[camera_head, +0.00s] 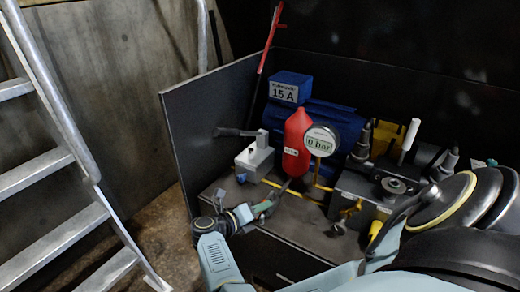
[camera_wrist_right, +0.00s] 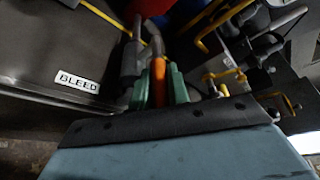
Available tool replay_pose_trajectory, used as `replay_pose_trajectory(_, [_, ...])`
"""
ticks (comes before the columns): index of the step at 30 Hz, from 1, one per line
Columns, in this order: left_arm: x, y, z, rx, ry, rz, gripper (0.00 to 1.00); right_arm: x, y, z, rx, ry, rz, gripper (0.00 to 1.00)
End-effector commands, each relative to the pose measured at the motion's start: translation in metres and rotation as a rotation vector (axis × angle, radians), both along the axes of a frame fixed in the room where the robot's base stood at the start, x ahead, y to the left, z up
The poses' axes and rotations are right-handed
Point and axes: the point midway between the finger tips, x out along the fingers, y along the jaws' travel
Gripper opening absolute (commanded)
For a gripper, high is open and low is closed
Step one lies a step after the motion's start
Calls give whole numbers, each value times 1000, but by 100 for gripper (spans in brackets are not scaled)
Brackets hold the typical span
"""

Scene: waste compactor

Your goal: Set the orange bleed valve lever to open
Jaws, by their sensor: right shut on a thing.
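The orange bleed valve lever (camera_wrist_right: 158,78) stands between the green fingers of my right gripper (camera_wrist_right: 159,90) in the right wrist view. The gripper is shut on it. A dark shaft continues beyond the lever's orange part. A white BLEED label (camera_wrist_right: 77,81) is on the dark panel to the left. In the head view my right gripper (camera_head: 268,206) is low at the front of the machine, below the red vessel (camera_head: 297,142); I cannot make out the lever there. My left gripper is not in view.
A round gauge (camera_head: 320,141) reading 0 bar stands right of the red vessel. A grey block with a dark handle (camera_head: 255,157) is on the left. Yellow pipes (camera_head: 270,184) run near my gripper. A metal ladder (camera_head: 70,165) stands at far left.

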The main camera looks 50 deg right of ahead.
Motion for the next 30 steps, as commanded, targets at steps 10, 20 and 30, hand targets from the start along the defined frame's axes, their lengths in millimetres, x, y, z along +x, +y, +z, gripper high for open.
replay_pose_trajectory(10, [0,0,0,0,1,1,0,0,0,-1,2,1,0,39])
replay_pose_trajectory(20, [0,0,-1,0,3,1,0,1,0,0,1,-2,5,39])
replay_pose_trajectory(30, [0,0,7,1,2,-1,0,8,8,1,2,-1,65,39])
